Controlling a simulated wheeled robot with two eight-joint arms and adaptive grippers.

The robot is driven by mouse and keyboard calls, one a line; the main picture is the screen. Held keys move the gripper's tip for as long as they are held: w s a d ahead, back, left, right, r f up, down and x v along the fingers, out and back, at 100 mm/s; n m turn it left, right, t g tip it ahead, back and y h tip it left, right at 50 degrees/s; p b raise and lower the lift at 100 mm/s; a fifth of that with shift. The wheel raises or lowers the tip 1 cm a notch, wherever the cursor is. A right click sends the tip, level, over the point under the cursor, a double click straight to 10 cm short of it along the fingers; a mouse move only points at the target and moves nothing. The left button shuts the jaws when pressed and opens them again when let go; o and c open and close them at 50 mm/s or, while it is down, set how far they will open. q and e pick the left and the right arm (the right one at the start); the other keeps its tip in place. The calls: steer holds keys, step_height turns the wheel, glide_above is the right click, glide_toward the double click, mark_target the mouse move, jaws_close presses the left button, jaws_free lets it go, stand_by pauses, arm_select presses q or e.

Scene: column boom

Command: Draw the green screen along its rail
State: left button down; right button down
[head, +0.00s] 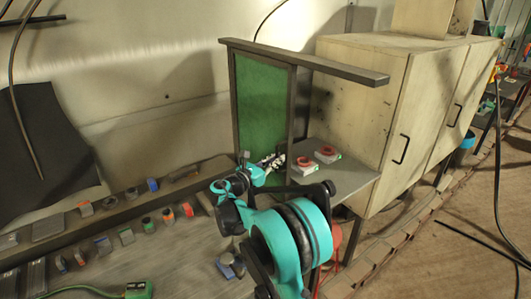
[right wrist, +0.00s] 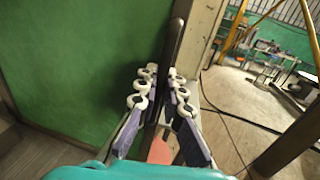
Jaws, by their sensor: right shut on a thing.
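The green screen (head: 262,95) is an upright panel in a dark frame, under a dark rail (head: 310,62) that runs on to the right past it. In the right wrist view the green screen (right wrist: 75,60) fills the left side. A dark upright bar (right wrist: 174,42) stands at its right edge. My right gripper (head: 275,162) is at the lower right part of the screen. In the right wrist view its fingers (right wrist: 158,88) are shut on this bar, one on each side. My left gripper is not in view.
A shelf (head: 345,178) right of the screen holds two small boxes with red rings (head: 327,151). A pale cabinet (head: 370,110) stands behind it. Several small items lie on the bench (head: 180,255) at left. The rail's right part has open space beneath it, above the shelf.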

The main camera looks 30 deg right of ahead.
steer(key=s+d+p, duration=0.1)
steer(key=s+d, duration=0.1)
steer(key=s, duration=2.3)
steer(key=shift+s, duration=0.4)
steer(key=c, duration=1.6)
jaws_free()
steer(key=v, duration=1.2)
